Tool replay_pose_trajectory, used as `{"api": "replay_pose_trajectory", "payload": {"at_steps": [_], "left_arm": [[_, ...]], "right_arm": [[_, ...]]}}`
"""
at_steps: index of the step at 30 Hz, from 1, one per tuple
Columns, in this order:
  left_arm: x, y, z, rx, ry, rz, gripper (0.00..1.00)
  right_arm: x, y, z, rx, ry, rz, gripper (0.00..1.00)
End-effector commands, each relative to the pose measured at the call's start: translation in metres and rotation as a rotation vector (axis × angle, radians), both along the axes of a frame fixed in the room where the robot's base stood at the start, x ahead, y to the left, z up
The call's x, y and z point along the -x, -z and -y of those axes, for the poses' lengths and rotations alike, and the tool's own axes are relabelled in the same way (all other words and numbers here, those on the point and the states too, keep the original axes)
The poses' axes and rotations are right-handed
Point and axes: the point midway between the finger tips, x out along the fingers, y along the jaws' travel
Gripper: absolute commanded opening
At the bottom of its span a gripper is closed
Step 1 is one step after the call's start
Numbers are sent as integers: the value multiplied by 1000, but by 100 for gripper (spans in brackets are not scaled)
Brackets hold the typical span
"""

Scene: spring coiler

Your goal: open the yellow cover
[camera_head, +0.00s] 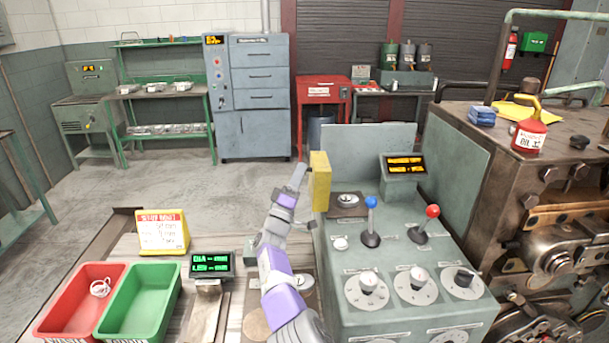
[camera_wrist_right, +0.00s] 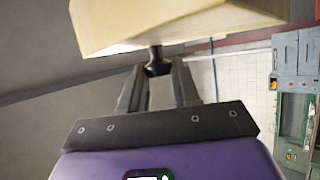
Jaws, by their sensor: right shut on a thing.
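In the right wrist view the cover (camera_wrist_right: 180,22) fills the top as a pale yellow block. There the right fingertips (camera_wrist_right: 157,68) are shut on a small dark knob (camera_wrist_right: 156,52) that joins the cover. My left gripper is in neither view.
Levers with a blue knob (camera_head: 370,203) and a red knob (camera_head: 432,211) rise to the right of the cover. Dials (camera_head: 367,285) sit nearer. A red bin (camera_head: 58,310) and a green bin (camera_head: 125,317) stand at lower left. Open floor lies behind.

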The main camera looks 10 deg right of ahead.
Motion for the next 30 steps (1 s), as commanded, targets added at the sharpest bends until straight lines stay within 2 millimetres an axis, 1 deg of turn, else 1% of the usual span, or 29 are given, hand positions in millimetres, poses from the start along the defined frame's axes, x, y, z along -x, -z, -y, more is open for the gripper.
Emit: {"api": "replay_pose_trajectory", "payload": {"at_steps": [5,6,8,9,10,20,26,30], "left_arm": [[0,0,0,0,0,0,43],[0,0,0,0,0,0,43],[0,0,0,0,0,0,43],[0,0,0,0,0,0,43],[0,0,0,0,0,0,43],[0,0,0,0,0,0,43],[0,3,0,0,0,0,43],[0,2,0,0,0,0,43]], "right_arm": [[0,-1,0,0,-1,0,0],[0,-1,0,0,-2,1,36],[0,-1,0,-1,-1,1,45],[0,-1,0,-1,-1,1,51],[0,-1,1,-1,-1,1,54],[1,1,-1,-2,0,0,54],[10,12,-10,-1,-1,-3,54],[22,25,-21,0,-1,-4,54]]}}
